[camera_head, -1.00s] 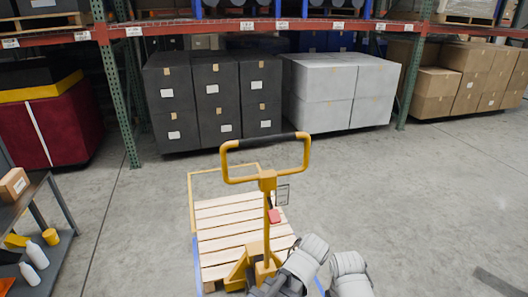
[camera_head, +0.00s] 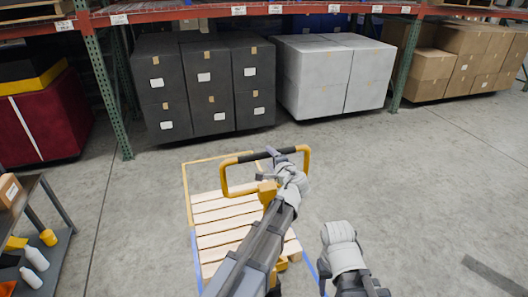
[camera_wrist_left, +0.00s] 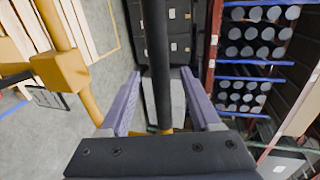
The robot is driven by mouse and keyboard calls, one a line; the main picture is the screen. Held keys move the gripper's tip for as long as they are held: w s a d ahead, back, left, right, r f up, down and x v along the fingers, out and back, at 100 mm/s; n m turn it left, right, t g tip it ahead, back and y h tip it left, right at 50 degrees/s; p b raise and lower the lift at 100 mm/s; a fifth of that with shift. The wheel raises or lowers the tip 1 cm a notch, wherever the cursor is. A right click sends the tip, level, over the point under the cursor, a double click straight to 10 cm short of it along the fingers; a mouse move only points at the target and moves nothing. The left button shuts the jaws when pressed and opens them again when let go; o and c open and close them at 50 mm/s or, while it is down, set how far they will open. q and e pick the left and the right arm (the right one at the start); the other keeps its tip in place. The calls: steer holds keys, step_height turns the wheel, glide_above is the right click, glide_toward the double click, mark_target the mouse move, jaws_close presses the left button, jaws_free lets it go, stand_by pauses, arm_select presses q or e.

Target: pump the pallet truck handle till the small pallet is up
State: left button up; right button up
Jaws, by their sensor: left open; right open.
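The yellow pallet truck handle (camera_head: 229,181) is a loop with a black grip bar across its top, standing over the small wooden pallet (camera_head: 213,226). The pallet looks low on the floor; its exact height is hard to tell. My left gripper (camera_head: 271,160) is at the right part of the grip bar. In the left wrist view its two fingers (camera_wrist_left: 160,105) are apart, with the black grip bar (camera_wrist_left: 157,60) running between them. The yellow frame (camera_wrist_left: 62,70) shows at left there. My right gripper (camera_head: 324,270) is low, right of the pallet, apart from the handle, and open.
Dark boxes (camera_head: 205,88) and white boxes (camera_head: 335,75) stand under the rack (camera_head: 108,85) behind. A cart (camera_head: 52,238) with bottles is at the left. The floor (camera_head: 420,200) on the right is clear.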

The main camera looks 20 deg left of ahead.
arm_select(q)
steer(key=b+x, duration=0.1)
steer(key=x, duration=0.6)
steer(key=shift+b, duration=0.35)
jaws_close()
steer(key=shift+f, duration=0.1)
stand_by(0.9)
